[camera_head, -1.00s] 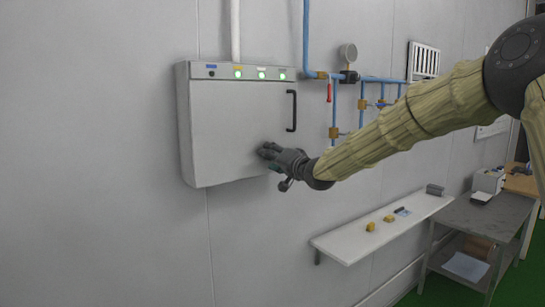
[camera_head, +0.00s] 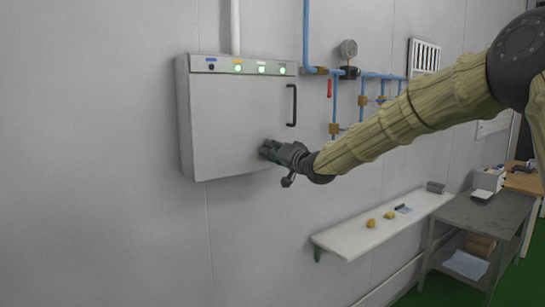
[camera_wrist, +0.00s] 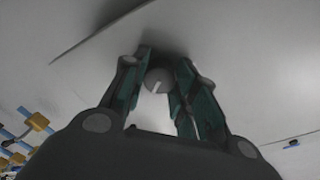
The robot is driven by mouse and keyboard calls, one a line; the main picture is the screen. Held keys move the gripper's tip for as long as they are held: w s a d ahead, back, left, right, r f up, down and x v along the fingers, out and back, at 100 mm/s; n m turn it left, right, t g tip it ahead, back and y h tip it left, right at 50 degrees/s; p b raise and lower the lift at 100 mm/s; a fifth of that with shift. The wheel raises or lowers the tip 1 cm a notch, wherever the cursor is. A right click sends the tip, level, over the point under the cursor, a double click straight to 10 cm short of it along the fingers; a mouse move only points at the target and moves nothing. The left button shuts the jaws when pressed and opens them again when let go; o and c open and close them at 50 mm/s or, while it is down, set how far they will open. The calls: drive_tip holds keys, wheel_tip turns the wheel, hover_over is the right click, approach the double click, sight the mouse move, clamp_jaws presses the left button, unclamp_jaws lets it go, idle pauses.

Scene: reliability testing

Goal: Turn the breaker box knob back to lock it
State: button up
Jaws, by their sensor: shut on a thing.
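The breaker box (camera_head: 225,130) is a light grey cabinet on the wall, its door shut. Its knob shows in the wrist view as a small round grey knob (camera_wrist: 158,80) with a light line across it, tilted a little off the line of my fingers. My gripper (camera_head: 268,150) is at the lower right of the door. In the wrist view my gripper (camera_wrist: 163,75) has its two fingers on either side of the knob and is shut on it. In the head view the knob is hidden behind my gripper.
A black handle (camera_head: 292,105) is on the door above my gripper. Green lights (camera_head: 262,70) line the top panel. Blue pipes (camera_head: 335,110) and a gauge are to the right. A white shelf (camera_head: 350,240) with small yellow items and a grey table (camera_head: 480,215) are below right.

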drive_tip(key=n+b, duration=0.6)
drive_tip(key=n, duration=0.4)
drive_tip(key=shift+d+f+y+b, duration=0.1)
drive_tip(key=shift+f+y+b, duration=0.05)
drive_tip(key=shift+y+b, duration=0.2)
drive_tip(key=shift+n, duration=0.3)
drive_tip(key=o, duration=1)
drive_tip(key=shift+w, duration=0.1)
drive_tip(key=v, duration=1.2)
drive_tip(key=shift+f, duration=0.1)
